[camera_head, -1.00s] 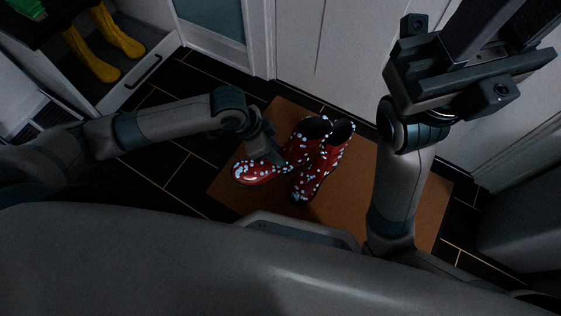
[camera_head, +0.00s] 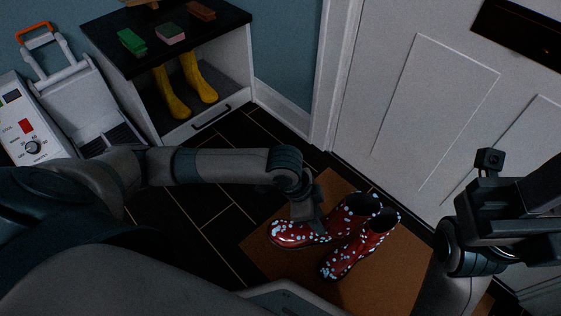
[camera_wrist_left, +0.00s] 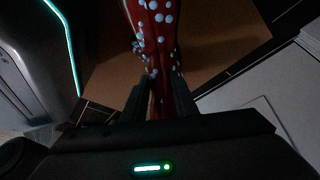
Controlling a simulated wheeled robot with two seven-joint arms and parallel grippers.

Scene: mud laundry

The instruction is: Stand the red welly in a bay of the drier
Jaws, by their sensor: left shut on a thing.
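Two red wellies with pale spots are on the brown mat (camera_head: 395,278). My left gripper (camera_head: 308,218) is shut on the left red welly (camera_head: 287,232), whose toe points left; this welly shows between the fingers in the left wrist view (camera_wrist_left: 153,40). The other red welly (camera_head: 345,258) is close beside it on the right. A white appliance with a dial and red switch (camera_head: 28,128), which looks like the drier, stands at the far left; its bays are hard to make out. My right gripper (camera_head: 505,215) is raised at the right edge, its fingers unclear.
A dark-topped cabinet (camera_head: 120,55) holds yellow wellies (camera_head: 182,88), with green, pink and red blocks on top. A white door (camera_head: 420,90) stands behind the mat. Dark tiled floor (camera_head: 200,205) lies clear between mat and cabinet.

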